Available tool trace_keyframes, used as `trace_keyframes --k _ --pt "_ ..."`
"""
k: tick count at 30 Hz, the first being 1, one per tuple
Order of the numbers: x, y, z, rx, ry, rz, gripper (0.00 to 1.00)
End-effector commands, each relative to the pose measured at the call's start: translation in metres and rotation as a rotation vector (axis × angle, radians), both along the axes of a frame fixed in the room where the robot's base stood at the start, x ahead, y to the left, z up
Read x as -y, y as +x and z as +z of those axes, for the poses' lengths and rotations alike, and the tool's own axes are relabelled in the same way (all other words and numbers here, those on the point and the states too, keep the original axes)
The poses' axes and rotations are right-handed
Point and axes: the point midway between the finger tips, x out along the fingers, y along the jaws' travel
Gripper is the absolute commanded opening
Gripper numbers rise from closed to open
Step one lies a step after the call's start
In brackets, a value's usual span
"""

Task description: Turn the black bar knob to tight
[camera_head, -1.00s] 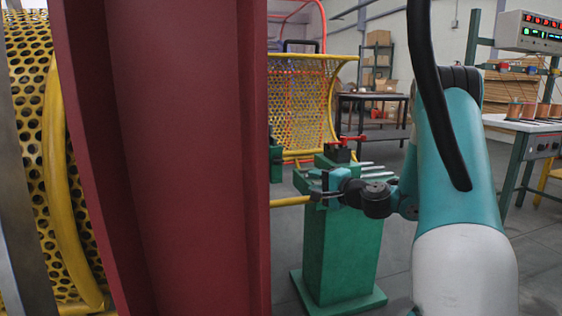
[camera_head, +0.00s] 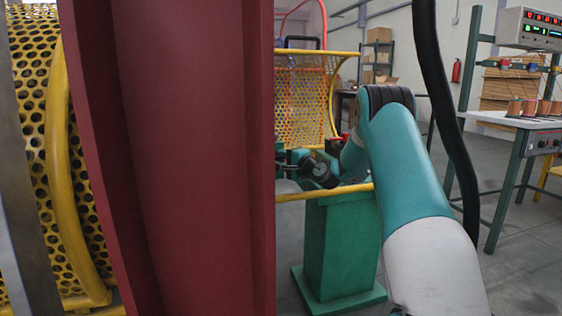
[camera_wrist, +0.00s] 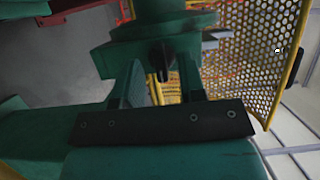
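In the wrist view my gripper (camera_wrist: 160,72) is open, with a finger on either side. A small dark bar-like piece (camera_wrist: 162,54), probably the black bar knob, shows between the fingertips on a green housing (camera_wrist: 150,48). Gaps seem to remain between it and the fingers, and I cannot tell where it points. In the head view my wrist is above the green pedestal (camera_head: 340,245). My fingers there are small and partly hidden near the red column, and I cannot make out the knob.
A dark red column (camera_head: 165,160) blocks much of the head view's left half. A yellow rail (camera_head: 325,193) crosses in front of the pedestal. Yellow perforated guards (camera_head: 305,100) stand behind it. A table with spools (camera_head: 525,120) is at right, with clear floor before it.

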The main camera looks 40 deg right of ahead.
Motion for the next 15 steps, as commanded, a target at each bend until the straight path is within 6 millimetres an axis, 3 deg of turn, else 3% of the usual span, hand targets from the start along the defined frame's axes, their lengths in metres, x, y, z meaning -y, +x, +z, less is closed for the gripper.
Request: trace_keyframes --k 12,15 --pt "-0.0009 0.0099 0.0005 0.0 0.001 0.001 0.37" --pt "-0.0011 0.0099 0.0005 0.0 0.0 0.001 0.14"
